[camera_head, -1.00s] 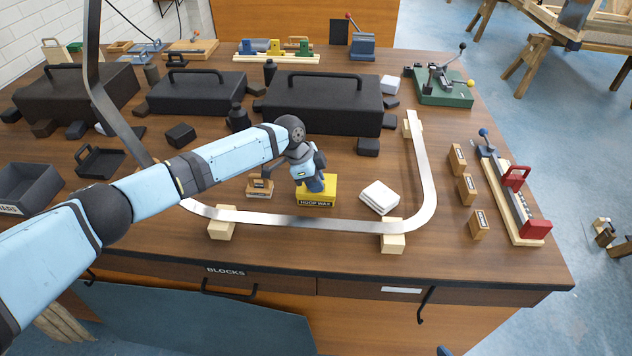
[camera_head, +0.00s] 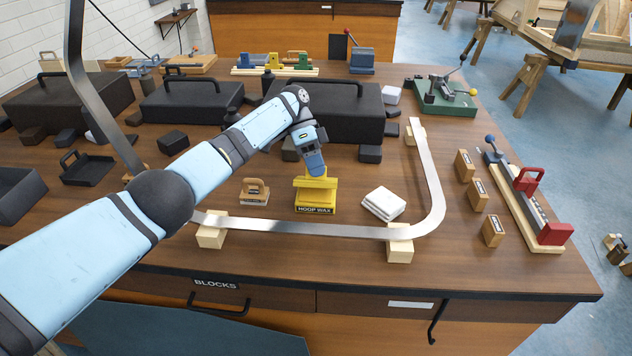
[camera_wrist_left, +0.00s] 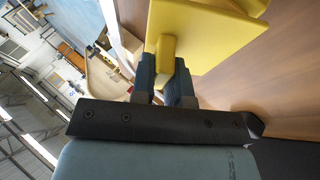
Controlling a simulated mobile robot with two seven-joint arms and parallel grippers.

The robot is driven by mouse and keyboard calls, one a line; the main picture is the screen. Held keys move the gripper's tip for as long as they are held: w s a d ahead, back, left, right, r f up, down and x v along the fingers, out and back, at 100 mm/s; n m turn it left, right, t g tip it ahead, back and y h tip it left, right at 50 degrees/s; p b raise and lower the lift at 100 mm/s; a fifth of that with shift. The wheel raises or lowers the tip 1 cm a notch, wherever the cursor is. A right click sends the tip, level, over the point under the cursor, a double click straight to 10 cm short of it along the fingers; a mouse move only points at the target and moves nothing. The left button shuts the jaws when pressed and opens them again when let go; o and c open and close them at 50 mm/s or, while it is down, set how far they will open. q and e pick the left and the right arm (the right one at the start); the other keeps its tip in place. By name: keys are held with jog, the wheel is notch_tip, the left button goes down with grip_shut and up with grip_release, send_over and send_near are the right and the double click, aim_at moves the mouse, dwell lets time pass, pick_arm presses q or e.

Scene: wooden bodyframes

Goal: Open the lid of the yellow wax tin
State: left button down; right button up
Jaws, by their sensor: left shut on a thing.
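The yellow wax tin (camera_head: 315,203), with a dark HOOP WAX label on its front, stands on the wooden bench inside the bent metal strip. Its yellow lid (camera_head: 315,183) shows just above it, raised from the tin's body; how wide the gap is is hard to tell. My left gripper (camera_head: 316,170) reaches down from above and is shut on the lid's knob. In the left wrist view the fingers (camera_wrist_left: 170,80) hold the yellow knob (camera_wrist_left: 165,50) under the flat lid plate (camera_wrist_left: 205,30). My right gripper is not in view.
The metal strip (camera_head: 290,229) on wooden blocks curves round the tin's front and right. A small wooden block tool (camera_head: 254,191) stands left of the tin, white pads (camera_head: 384,203) lie right. A black case (camera_head: 345,110) stands behind. Bare bench surrounds the tin closely.

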pick_arm(q)
jog(key=shift+w+b, duration=0.15)
jog(key=shift+b, duration=0.15)
jog(key=shift+r, duration=0.1)
jog(key=c, duration=1.1)
grip_release()
